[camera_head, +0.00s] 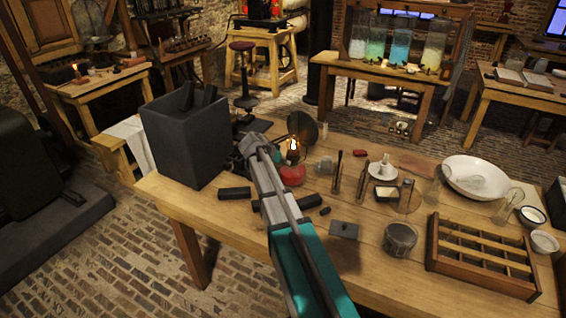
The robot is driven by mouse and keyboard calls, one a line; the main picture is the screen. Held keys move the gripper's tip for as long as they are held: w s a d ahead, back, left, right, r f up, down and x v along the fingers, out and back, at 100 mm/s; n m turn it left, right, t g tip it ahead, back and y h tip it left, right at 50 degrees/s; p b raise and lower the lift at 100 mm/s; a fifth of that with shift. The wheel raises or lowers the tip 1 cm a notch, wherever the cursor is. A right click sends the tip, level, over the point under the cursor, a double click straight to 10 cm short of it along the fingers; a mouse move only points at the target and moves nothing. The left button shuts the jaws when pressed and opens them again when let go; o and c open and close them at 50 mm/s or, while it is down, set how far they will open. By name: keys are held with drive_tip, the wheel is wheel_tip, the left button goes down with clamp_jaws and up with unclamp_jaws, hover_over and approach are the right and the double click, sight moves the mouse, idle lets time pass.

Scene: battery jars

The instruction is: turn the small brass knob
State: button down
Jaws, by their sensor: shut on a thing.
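My gripper (253,143) is at the end of the grey and teal arm that reaches up from the bottom of the view. It is over the far left part of the wooden table, right of a large dark box. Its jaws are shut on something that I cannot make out. I cannot pick out the small brass knob; it is too small or hidden at the jaws. Dark apparatus (237,163) stands just left of the gripper, partly covered by it. A lit flame (293,145) with a dark round disc (303,126) behind it stands just right of the gripper.
The dark box (186,145) stands at the left of the table (225,222). A red object (293,174) is close right of the arm. Dark blocks (234,193), a dark cup (400,239), a slotted wooden tray (432,243) and a white bowl (475,176) lie around. The table's front left is clear.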

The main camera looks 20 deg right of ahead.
idle(0.3)
drive_tip(key=shift+w+f+g, duration=0.1)
drive_tip(key=shift+g, duration=0.2)
drive_tip(key=g+b, duration=0.1)
drive_tip(key=n+g+h+b, duration=0.1)
drive_tip(key=n+h+b, duration=0.1)
drive_tip(key=shift+w+f+g, duration=0.25)
drive_tip(key=shift+g, duration=0.15)
drive_tip(key=n+g+h+b, duration=0.1)
drive_tip(key=b, duration=0.1)
drive_tip(key=shift+a+f+n+g+h+b, duration=0.1)
drive_tip(key=shift+n+g+h+b, duration=0.2)
drive_tip(key=shift+h+b, duration=0.1)
drive_tip(key=shift+n+g+h+b, duration=0.3)
drive_tip(key=shift+b, duration=0.2)
